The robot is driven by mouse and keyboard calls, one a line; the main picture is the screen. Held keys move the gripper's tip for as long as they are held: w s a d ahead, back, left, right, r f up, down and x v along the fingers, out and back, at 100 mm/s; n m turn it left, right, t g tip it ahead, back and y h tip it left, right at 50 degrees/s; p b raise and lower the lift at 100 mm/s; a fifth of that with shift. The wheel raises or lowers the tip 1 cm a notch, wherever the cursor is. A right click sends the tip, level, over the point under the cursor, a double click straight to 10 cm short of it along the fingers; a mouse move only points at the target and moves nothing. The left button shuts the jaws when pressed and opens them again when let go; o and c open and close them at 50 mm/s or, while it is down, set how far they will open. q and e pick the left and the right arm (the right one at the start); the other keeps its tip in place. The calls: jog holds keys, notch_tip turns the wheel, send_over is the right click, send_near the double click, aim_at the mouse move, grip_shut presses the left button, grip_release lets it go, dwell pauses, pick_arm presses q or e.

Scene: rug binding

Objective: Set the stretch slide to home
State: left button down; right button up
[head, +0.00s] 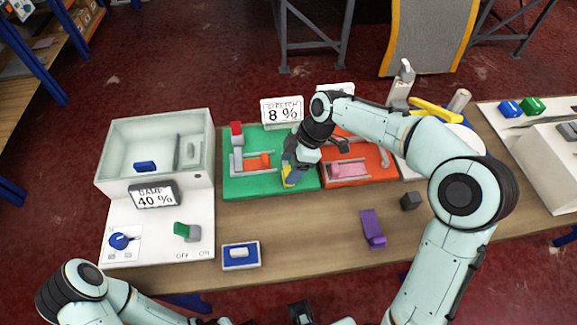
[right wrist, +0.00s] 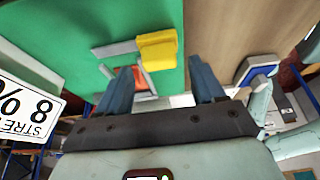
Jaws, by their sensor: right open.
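The green board (head: 237,185) stands below a "STRETCH 8 %" display (head: 282,111). No label marks the slide itself. In the right wrist view the yellow handle (right wrist: 157,52) sits at the end of a grey bar (right wrist: 115,48). My right gripper (right wrist: 160,75) is open over the green board, its fingers beside the handle; contact is unclear. In the head view my right gripper (head: 289,172) partly hides the board.
A red-orange board (head: 375,175) with a pink block (head: 350,170) lies right of the green one. A white bin (head: 115,155) and a "40 %" display (head: 153,197) are at left. A purple piece (head: 371,225) and dark cube (head: 411,200) lie in front. The front-middle wood is clear.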

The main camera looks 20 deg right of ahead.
jog(key=p+v, duration=0.1)
jog(key=v, duration=1)
jog(key=shift+r, duration=0.3)
jog(key=shift+s, duration=0.1)
